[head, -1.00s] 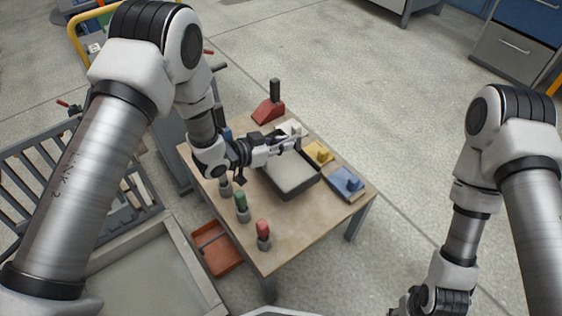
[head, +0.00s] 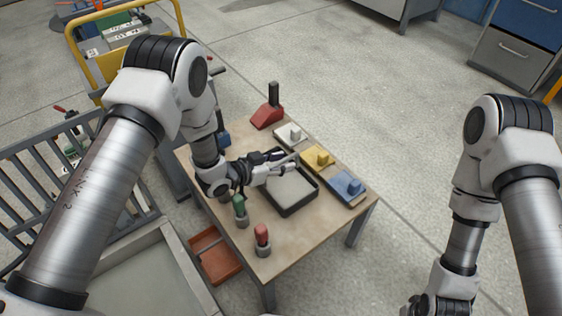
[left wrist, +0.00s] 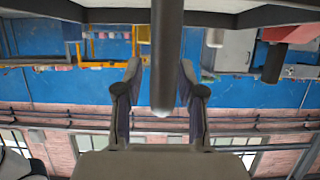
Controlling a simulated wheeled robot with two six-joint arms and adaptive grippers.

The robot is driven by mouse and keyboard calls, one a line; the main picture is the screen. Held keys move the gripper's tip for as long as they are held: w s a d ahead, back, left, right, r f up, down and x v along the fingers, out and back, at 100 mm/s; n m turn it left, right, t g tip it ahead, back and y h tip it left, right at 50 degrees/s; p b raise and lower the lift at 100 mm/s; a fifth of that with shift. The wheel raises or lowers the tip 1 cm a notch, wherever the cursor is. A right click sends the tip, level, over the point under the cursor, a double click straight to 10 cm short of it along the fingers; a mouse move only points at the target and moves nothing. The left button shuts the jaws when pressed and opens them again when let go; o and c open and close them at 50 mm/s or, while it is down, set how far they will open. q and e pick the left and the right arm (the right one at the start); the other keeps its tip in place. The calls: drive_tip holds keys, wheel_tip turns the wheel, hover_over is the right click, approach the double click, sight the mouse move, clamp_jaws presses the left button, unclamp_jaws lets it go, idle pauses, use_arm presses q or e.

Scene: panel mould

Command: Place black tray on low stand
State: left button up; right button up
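The black tray (head: 290,211), dark-walled with a light grey inside, sits on the wooden table. My left gripper (head: 286,163) is at the tray's upper left side, its fingers over the rim. In the left wrist view the left gripper's fingers (left wrist: 160,95) stand apart on both sides of a dark grey bar (left wrist: 166,55). Gaps show beside the bar; it may be the tray's wall seen end-on, but I cannot tell. I cannot make out a low stand.
White (head: 289,134), yellow (head: 318,158) and blue (head: 347,186) blocks line the table's (head: 312,226) far right side. A red block with a black handle (head: 267,116) stands at the back. Green (head: 239,208) and red (head: 262,237) tools stand at front left. An orange box (head: 216,256) is on the floor.

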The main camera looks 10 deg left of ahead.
use_arm(q)
drive_tip(key=shift+r, duration=0.2)
drive_tip(key=p+v, duration=0.3)
drive_tip(key=v, duration=0.9)
drive_tip(key=shift+p, duration=0.35)
